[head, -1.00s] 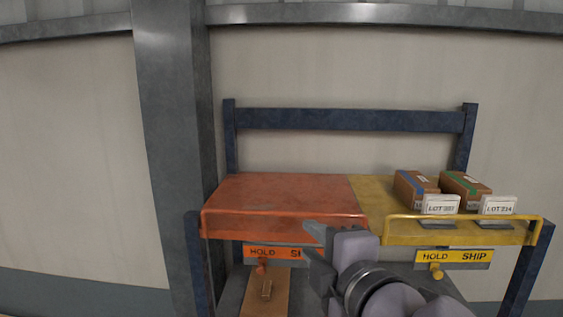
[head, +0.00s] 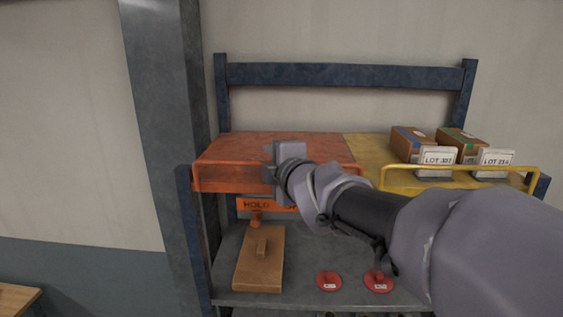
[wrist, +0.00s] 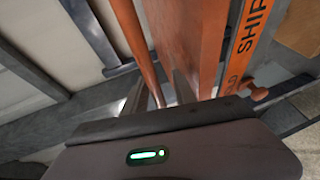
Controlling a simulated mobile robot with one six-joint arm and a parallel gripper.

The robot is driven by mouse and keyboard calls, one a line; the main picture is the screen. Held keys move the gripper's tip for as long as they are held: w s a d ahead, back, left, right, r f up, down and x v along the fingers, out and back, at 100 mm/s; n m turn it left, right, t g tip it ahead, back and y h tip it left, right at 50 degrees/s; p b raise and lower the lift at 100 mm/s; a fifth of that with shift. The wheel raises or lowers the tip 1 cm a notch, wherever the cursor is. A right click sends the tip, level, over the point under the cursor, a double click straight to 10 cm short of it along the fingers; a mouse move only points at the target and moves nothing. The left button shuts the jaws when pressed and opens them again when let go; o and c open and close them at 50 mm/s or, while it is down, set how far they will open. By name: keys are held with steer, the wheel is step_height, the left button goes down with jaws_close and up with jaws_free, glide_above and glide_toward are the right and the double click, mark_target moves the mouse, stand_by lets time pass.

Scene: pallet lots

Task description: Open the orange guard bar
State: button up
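The orange guard bar (head: 230,163) runs along the front edge of the orange shelf half (head: 245,146). It is in its raised position, like the yellow one beside it. My gripper (head: 269,167) is at the middle of this bar and hides part of it. In the wrist view the bar (wrist: 136,45) runs down towards the fingers, beside the orange shelf edge (wrist: 187,35).
An orange HOLD sign (head: 258,204) with an orange knob (head: 256,217) hangs below. The yellow half (head: 365,150) has its yellow guard bar (head: 450,186), two boxes and two lot signs. A wooden board (head: 259,262) and two red discs lie on the lower shelf. A grey column stands left.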

steer(key=shift+s, duration=0.15)
jaws_close()
stand_by(1.3)
